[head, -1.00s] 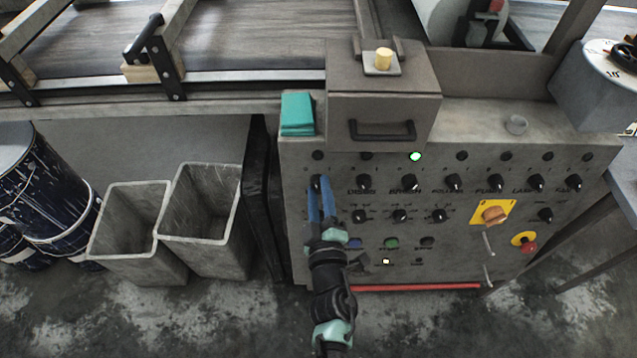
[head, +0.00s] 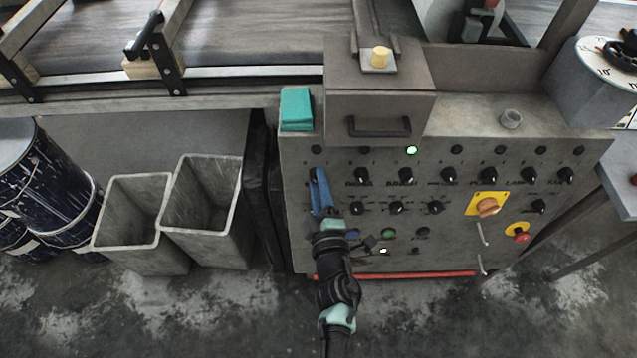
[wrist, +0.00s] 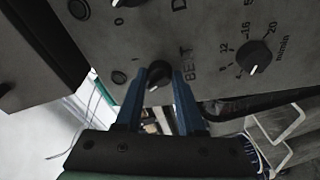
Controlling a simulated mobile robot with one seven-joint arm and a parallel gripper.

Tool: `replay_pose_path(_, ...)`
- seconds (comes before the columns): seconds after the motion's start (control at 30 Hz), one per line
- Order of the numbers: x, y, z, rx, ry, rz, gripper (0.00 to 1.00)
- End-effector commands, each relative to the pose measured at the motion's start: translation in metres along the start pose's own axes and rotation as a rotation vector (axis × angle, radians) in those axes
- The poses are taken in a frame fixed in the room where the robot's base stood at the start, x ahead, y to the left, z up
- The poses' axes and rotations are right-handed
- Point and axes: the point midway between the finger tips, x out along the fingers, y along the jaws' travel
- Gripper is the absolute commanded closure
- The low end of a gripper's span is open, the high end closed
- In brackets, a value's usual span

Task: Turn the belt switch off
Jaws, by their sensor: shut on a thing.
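The belt switch is a black rotary knob (wrist: 158,73) beside the printed word BELT in the wrist view. My gripper (wrist: 159,76) has its two blue fingers on either side of this knob and is shut on it. In the head view my gripper (head: 317,175) reaches the upper left knob of the grey control panel (head: 450,245). There the fingers largely hide the knob.
Other black knobs, such as one (head: 362,175) to the right, sit close by. A green lamp (head: 411,149) is lit. A red emergency button (head: 522,238) and an orange switch (head: 487,206) are at the panel's right. Grey bins (head: 205,235) stand at the left.

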Motion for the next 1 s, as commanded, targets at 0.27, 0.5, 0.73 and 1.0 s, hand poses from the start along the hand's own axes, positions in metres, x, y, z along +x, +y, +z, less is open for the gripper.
replay_pose_path(0.27, 0.000, 0.000, 0.000, -0.002, -0.001, 0.000, 0.32)
replay_pose_path(0.5, 0.000, 0.000, 0.000, -0.001, 0.000, 0.000, 0.32)
replay_pose_path(0.73, -0.018, 0.000, 0.000, 0.000, -0.001, -0.002, 0.32)
replay_pose_path(1.0, -0.072, -0.001, 0.000, -0.001, -0.002, -0.003, 0.32)
